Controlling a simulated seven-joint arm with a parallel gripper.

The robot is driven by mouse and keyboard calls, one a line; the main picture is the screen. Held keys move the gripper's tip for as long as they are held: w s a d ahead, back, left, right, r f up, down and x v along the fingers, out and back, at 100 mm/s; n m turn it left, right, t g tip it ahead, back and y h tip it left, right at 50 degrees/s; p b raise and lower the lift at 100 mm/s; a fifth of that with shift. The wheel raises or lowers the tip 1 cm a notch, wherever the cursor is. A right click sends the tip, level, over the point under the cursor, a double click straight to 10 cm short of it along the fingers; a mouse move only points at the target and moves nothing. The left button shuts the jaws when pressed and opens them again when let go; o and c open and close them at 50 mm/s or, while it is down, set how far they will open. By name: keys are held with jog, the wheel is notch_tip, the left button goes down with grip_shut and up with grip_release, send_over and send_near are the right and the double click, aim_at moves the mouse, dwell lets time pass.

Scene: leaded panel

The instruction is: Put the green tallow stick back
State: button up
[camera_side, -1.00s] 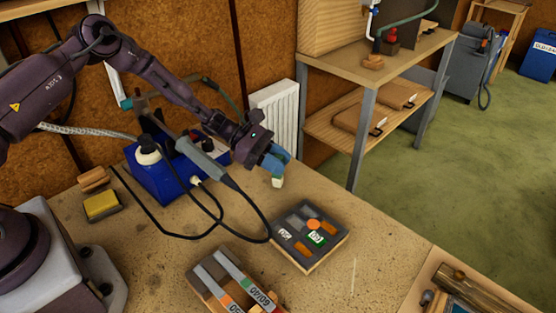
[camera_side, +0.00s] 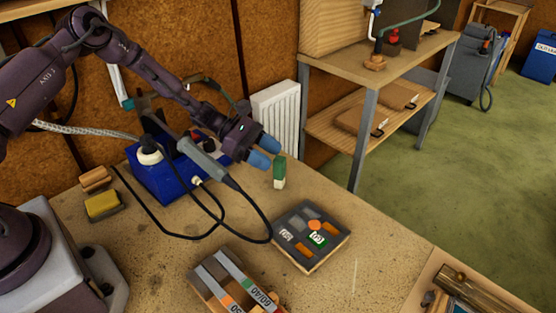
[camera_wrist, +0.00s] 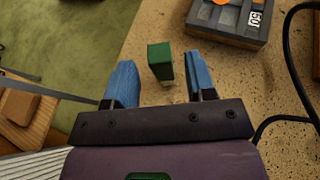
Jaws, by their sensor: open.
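The green tallow stick (camera_side: 279,172) stands upright near the far edge of the bench, with a green upper part and a pale lower end. My gripper (camera_side: 264,152) is open, with blue fingers, just up and left of the stick in the side view. In the wrist view the stick (camera_wrist: 160,62) shows between and beyond the two fingertips of my gripper (camera_wrist: 162,88), not clasped. A tray (camera_side: 327,258) with a dark insert lies nearer the camera, holding orange, grey and green-and-white pieces. The tray's corner (camera_wrist: 236,40) also shows in the wrist view.
A blue soldering station (camera_side: 160,182) with black cables stands left of the gripper; one cable loops close to the tray. A holder with labelled sticks (camera_side: 232,283) is at the front. A yellow sponge (camera_side: 102,206) lies left. A shelf unit (camera_side: 362,130) stands behind the bench.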

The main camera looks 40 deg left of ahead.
jog(key=s+r+m+g+y, duration=0.2)
jog(key=s+r+m+y, duration=0.2)
jog(key=s+r+m, duration=0.4)
jog(key=s+r+m+g+y, duration=0.25)
jog(key=s+r+m, duration=0.25)
jog(key=r, duration=0.6)
jog(key=s+a+r+m+t+y, duration=0.1)
jog(key=s+r+m+t+y, duration=0.1)
jog(key=s, duration=0.6)
jog(key=s+a+r+m+t+y, duration=0.1)
jog(key=s+r+m+t+y, duration=0.1)
jog(key=s+r+m+y, duration=0.2)
jog(key=s+r+m, duration=0.3)
jog(key=s, duration=0.1)
jog(key=shift+s+m+t, duration=0.3)
jog(key=shift+s+t, duration=0.05)
